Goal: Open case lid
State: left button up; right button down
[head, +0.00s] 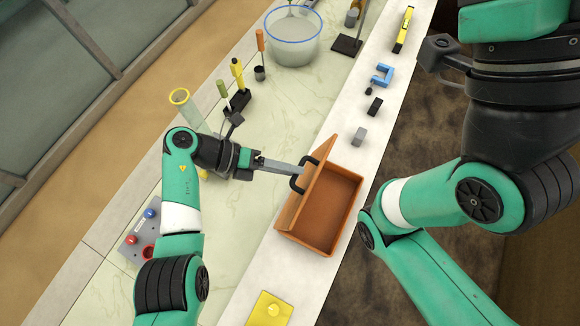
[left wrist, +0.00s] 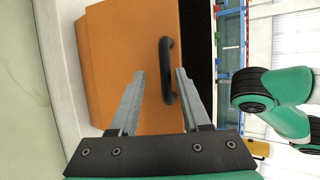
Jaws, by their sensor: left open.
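The orange-brown case (head: 332,210) sits on the white strip of the bench in the head view, with its inside showing empty. Its lid (head: 311,185) is raised and stands steeply tilted along the case's left side. A black handle (head: 303,173) is on the lid's outer face. My left gripper (head: 297,169) reaches the handle from the left. In the left wrist view the lid face (left wrist: 125,50) fills the middle, and the handle (left wrist: 166,70) shows between the fingertips of my open left gripper (left wrist: 160,72). Whether a finger touches the handle I cannot tell. My right gripper's fingers are not visible.
A yellow plate (head: 268,309) lies in front of the case. A grey block (head: 359,136), a blue clamp-shaped piece (head: 382,75) and a yellow level (head: 403,30) lie behind it. A blue-rimmed bowl (head: 292,40) stands at the back. My right arm is close on the case's right.

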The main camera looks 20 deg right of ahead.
pick_arm(q)
jog(key=b+v, duration=0.2)
jog(key=v, duration=0.8)
jog(key=shift+a+r, duration=0.15)
jog(key=shift+a, duration=0.15)
